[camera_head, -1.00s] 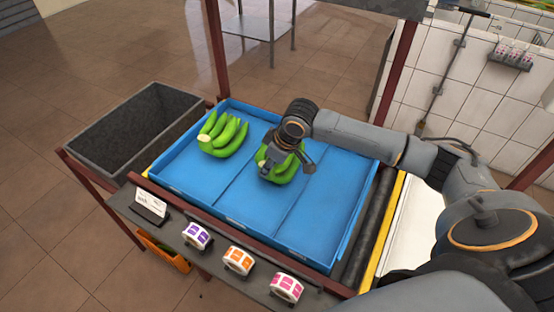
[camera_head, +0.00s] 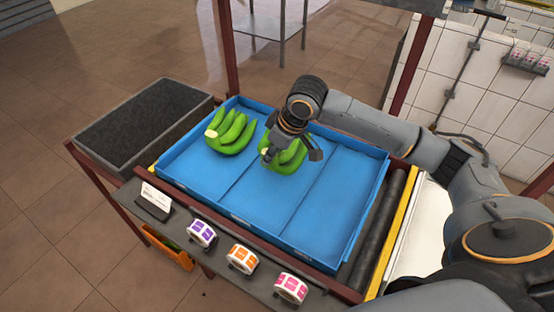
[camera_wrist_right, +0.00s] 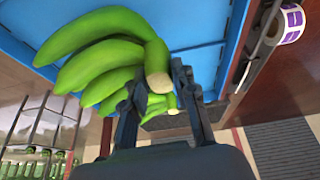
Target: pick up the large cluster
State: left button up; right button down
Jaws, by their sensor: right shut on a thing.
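Two clusters of green bananas are in the blue tray area (camera_head: 335,185) in the head view. One cluster (camera_head: 232,132) lies in the left section, its cut crown facing left. The other cluster (camera_head: 287,160) is over the middle section, partly hidden under my right gripper (camera_head: 286,146). My right gripper is shut on this middle cluster, which also shows in the right wrist view (camera_wrist_right: 105,55). There its pale cut crown is by the fingers of the right gripper (camera_wrist_right: 163,88). Whether the cluster is clear of the tray floor is hard to tell. My left gripper is not in view.
An empty-looking dark grey bin (camera_head: 145,122) stands left of the tray. Label rolls, purple (camera_head: 201,233), orange (camera_head: 242,259) and pink (camera_head: 291,288), sit along the front ledge beside a small card holder (camera_head: 155,202). The tray's right section is bare.

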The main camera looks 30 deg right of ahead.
jog(key=s+a+r+b, duration=0.2)
jog(key=a+r, duration=0.6)
jog(key=a, duration=0.4)
jog(key=shift+s+r, duration=0.25)
jog(key=shift+s, duration=0.15)
